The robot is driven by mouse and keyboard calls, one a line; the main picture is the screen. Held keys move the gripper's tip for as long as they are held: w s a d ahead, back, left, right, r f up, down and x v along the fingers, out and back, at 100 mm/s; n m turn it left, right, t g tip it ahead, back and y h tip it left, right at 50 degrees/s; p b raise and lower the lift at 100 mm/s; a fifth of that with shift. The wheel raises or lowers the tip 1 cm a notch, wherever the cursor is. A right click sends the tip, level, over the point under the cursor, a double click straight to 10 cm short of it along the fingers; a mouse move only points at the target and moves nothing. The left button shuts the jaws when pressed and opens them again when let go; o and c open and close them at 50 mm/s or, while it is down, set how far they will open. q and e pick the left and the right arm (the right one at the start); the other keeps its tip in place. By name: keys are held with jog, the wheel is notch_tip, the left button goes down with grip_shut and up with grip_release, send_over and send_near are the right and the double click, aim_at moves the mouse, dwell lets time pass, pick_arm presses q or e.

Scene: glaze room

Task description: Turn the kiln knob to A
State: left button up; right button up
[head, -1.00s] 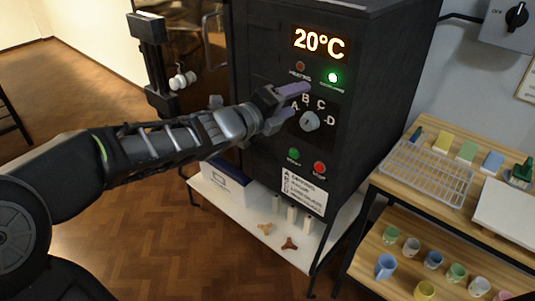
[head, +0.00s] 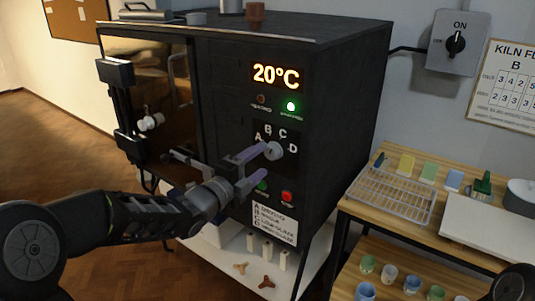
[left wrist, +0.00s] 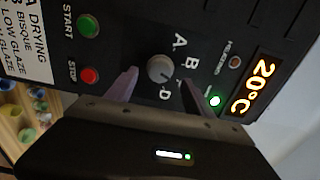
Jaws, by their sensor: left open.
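The kiln knob (head: 274,150) is a small pale round dial on the kiln's black front panel, with letters A, B, C and D around its upper side. It also shows in the left wrist view (left wrist: 160,68); I cannot tell surely which letter its mark faces. My left gripper (head: 252,168) is open, with purple fingers pointing at the panel. In the left wrist view its fingertips (left wrist: 159,82) stand apart on either side of the knob's near edge, with nothing gripped. Contact with the knob is unclear. My right gripper is out of view.
Below the knob are a green START button (left wrist: 88,26) and a red STOP button (left wrist: 90,75), close to the fingers. Above it, the display (head: 276,75) reads 20°C. A wooden shelf (head: 345,206) with a wire rack and cups stands right of the kiln (head: 330,120).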

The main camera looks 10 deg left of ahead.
aim_at(269, 155)
pick_arm(q)
jog(key=x, duration=0.4)
jog(key=shift+w+p, duration=0.15)
jog(key=shift+p, duration=0.25)
jog(key=shift+c, duration=0.4)
jog(key=c, duration=1.1)
jog(key=shift+f, duration=0.1)
